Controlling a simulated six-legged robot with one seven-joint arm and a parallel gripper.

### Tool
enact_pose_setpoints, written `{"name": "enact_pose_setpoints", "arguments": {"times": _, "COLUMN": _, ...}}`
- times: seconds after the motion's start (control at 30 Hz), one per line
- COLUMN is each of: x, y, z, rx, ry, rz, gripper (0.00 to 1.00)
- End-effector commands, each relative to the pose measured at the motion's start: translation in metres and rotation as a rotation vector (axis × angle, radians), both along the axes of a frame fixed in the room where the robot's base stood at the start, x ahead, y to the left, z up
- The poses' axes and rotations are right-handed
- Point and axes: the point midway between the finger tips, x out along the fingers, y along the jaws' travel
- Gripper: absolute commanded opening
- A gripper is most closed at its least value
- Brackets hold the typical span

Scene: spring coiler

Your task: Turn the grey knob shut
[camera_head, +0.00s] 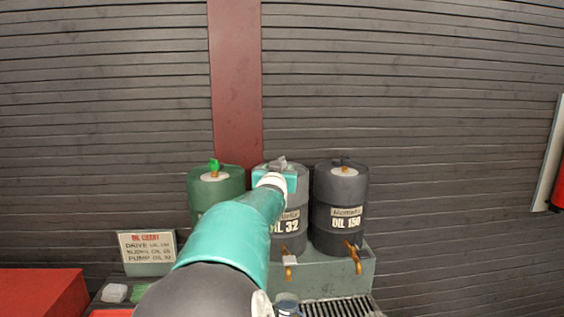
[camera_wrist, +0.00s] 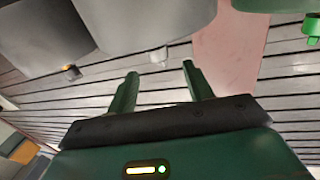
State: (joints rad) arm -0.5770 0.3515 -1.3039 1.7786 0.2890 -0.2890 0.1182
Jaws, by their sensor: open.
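Three drums stand in a row in the head view. The middle grey drum (camera_head: 290,243), labelled OIL 32, has a grey knob (camera_head: 280,161) on top, partly behind my wrist. In the wrist view, which looks upside down, the grey knob (camera_wrist: 158,54) juts from the grey drum (camera_wrist: 145,20). My gripper (camera_wrist: 160,84) is open, its two green fingers spread on either side of the line to the knob. No contact shows, and the gap in depth is hard to tell. My arm hides the fingers in the head view.
A green drum (camera_head: 200,190) with a green knob (camera_head: 214,165) stands left, and a dark drum (camera_head: 328,190) labelled OIL 150 right. Orange taps (camera_head: 354,257) stick out below. An oil chart sign (camera_head: 148,247) stands lower left. A slatted wall (camera_head: 400,90) is behind.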

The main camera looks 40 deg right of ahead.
Motion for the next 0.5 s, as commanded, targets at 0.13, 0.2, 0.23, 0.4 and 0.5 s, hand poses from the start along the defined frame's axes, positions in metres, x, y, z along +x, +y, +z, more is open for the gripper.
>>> {"name": "enact_pose_setpoints", "arguments": {"times": 0.13, "x": 0.006, "y": -0.012, "z": 0.000, "rx": 0.001, "ry": 0.001, "rz": -0.004, "gripper": 0.51}}
{"name": "enact_pose_setpoints", "arguments": {"times": 0.2, "x": 0.010, "y": -0.017, "z": -0.001, "rx": 0.002, "ry": 0.002, "rz": -0.004, "gripper": 0.51}}
{"name": "enact_pose_setpoints", "arguments": {"times": 0.23, "x": 0.013, "y": -0.018, "z": -0.001, "rx": 0.001, "ry": 0.001, "rz": -0.003, "gripper": 0.51}}
{"name": "enact_pose_setpoints", "arguments": {"times": 0.4, "x": 0.024, "y": -0.031, "z": 0.000, "rx": 0.000, "ry": 0.000, "rz": -0.003, "gripper": 0.51}}
{"name": "enact_pose_setpoints", "arguments": {"times": 0.5, "x": 0.031, "y": -0.038, "z": 0.000, "rx": 0.001, "ry": -0.001, "rz": -0.003, "gripper": 0.51}}
